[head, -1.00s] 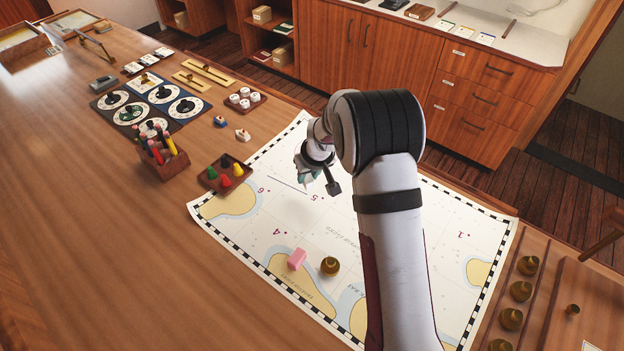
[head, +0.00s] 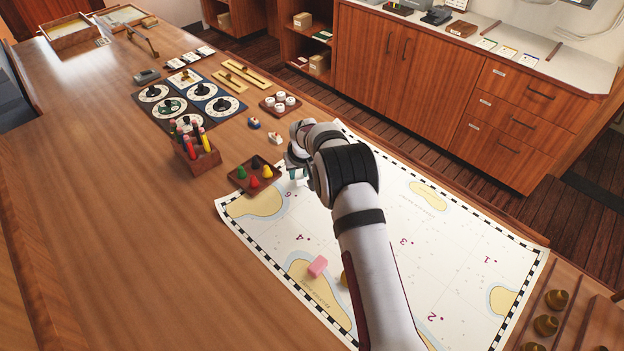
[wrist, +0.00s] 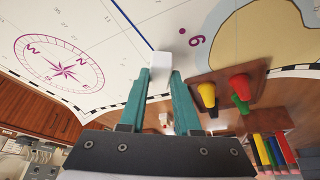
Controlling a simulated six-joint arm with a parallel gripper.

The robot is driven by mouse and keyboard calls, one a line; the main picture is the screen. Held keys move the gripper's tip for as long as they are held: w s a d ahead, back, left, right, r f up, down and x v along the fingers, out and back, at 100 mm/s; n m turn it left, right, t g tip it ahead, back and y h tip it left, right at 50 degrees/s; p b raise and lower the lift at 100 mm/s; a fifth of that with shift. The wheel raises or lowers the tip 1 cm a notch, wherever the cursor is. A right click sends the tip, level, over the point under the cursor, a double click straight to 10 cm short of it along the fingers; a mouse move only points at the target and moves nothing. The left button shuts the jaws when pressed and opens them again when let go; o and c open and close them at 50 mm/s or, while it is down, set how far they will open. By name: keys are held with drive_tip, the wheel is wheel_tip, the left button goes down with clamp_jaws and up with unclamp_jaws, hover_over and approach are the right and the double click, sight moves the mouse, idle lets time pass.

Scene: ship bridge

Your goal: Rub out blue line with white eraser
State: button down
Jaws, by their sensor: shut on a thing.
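My gripper (wrist: 160,75) is shut on the white eraser (wrist: 159,60), held between its teal fingertips over the chart. In the head view my gripper (head: 296,172) is at the chart's upper left part, partly hidden by my arm. The blue line (wrist: 130,23) shows in the wrist view as a thin dark stroke that runs to the eraser's edge. The eraser covers that end of it. The line is hidden in the head view. I cannot tell for certain whether the eraser touches the paper. The chart (head: 420,225) lies on the wooden table.
A tray of coloured pawns (head: 242,172) stands just left of my gripper, with a pen holder (head: 196,152) beyond it. A pink block (head: 318,266) lies on the chart. The table's left side is clear.

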drive_tip(key=s+d, duration=0.2)
drive_tip(key=d, duration=0.1)
drive_tip(key=s+d, duration=0.5)
drive_tip(key=d, duration=0.1)
drive_tip(key=shift+s+d, duration=0.25)
drive_tip(key=shift+d, duration=0.05)
drive_tip(key=shift+f, duration=0.35)
idle(2.2)
drive_tip(key=shift+a, duration=0.1)
drive_tip(key=shift+w+a, duration=0.65)
drive_tip(key=shift+a, duration=0.15)
drive_tip(key=shift+a, duration=0.1)
drive_tip(key=shift+w+a, duration=0.7)
drive_tip(key=shift+a, duration=0.1)
drive_tip(key=shift+w+a, duration=0.65)
drive_tip(key=shift+a, duration=0.2)
drive_tip(key=shift+a, duration=0.1)
